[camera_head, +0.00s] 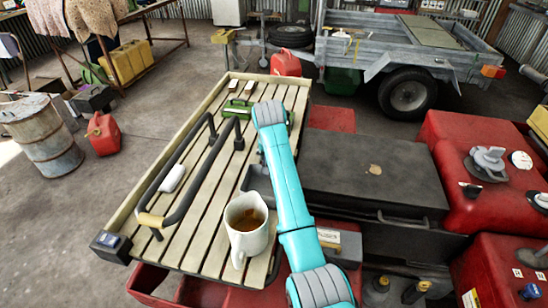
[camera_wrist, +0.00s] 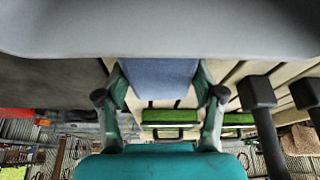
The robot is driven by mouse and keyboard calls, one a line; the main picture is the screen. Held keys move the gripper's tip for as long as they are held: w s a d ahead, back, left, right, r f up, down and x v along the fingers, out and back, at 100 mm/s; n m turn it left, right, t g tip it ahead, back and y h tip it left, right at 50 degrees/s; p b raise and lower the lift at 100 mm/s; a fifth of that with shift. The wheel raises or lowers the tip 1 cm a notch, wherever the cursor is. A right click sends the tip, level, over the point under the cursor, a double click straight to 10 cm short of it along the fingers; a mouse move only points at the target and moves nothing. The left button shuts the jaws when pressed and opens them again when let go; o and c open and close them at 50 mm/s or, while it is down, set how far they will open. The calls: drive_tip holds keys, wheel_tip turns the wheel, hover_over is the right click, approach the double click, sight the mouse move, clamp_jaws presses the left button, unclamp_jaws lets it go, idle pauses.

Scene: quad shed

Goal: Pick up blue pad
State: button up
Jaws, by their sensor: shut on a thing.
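The blue pad (camera_wrist: 158,78) is a flat, dull blue piece in the wrist view, between the two fingers of my gripper (camera_wrist: 161,95). My gripper is shut on it, one finger at each side. The slats of the wooden rack show beyond the pad. In the camera_head view my teal arm hides the gripper and the pad, so I cannot tell there whether the pad touches anything beneath it.
The slatted wooden rack (camera_head: 194,195) carries a black tubular rail (camera_head: 186,205), a white mug (camera_head: 246,228) of brown liquid, a white block (camera_head: 172,178) and a green object (camera_head: 237,108). A dark flat case (camera_head: 372,172) lies right of my arm.

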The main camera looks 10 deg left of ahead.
wheel_tip(320, 180, up, 10)
drive_tip(key=shift+r, duration=0.25)
idle(0.3)
